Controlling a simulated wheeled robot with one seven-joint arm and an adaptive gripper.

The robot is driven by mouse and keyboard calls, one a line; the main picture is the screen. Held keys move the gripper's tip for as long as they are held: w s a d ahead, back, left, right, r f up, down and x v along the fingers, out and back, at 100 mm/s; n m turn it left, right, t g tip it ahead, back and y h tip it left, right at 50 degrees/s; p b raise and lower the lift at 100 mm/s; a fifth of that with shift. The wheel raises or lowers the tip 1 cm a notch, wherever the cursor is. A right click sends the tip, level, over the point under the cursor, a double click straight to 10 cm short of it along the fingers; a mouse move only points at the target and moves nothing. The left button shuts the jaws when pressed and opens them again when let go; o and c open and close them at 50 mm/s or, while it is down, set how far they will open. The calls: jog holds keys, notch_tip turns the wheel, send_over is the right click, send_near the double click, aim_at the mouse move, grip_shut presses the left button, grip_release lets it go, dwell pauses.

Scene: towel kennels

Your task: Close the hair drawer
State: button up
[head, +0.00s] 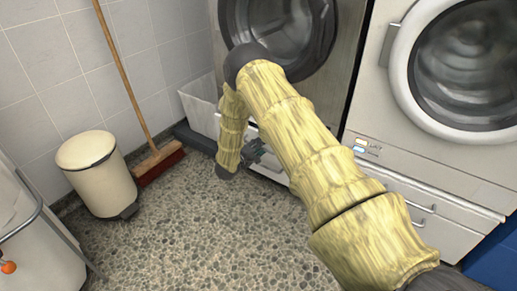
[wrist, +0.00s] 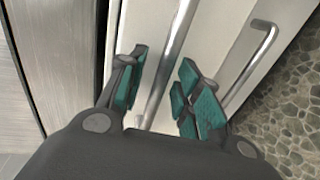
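The base of the steel-fronted machine at the left carries white drawer fronts, mostly hidden by my arm in the head view. A white drawer wall (head: 202,105) shows there, apparently of a pulled-out drawer; no label is readable. In the wrist view, a white drawer front (wrist: 205,30) bears a metal bar handle (wrist: 166,65). My gripper (wrist: 168,95) is open, with its green-padded fingers on either side of this handle. I cannot tell whether a pad touches it. My gripper also shows small in the head view (head: 257,150), low in front of the machine.
A second bar handle (wrist: 252,62) lies nearer the floor. A cream bin (head: 98,175) and a broom (head: 160,160) stand at the left. A white machine (head: 400,150) with its own drawers stands at the right. The speckled floor (head: 200,235) between is clear.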

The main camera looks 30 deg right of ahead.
jog(key=shift+c, duration=0.2)
grip_shut()
jog(key=shift+r+p+x, duration=0.25)
jog(key=shift+x, duration=0.85)
jog(key=shift+r+p+x, duration=0.2)
jog(key=shift+p+x, duration=0.05)
jog(key=shift+x, duration=0.85)
jog(key=shift+w+d+r, duration=0.1)
jog(key=shift+o, duration=0.2)
grip_release()
jog(key=v, duration=1.2)
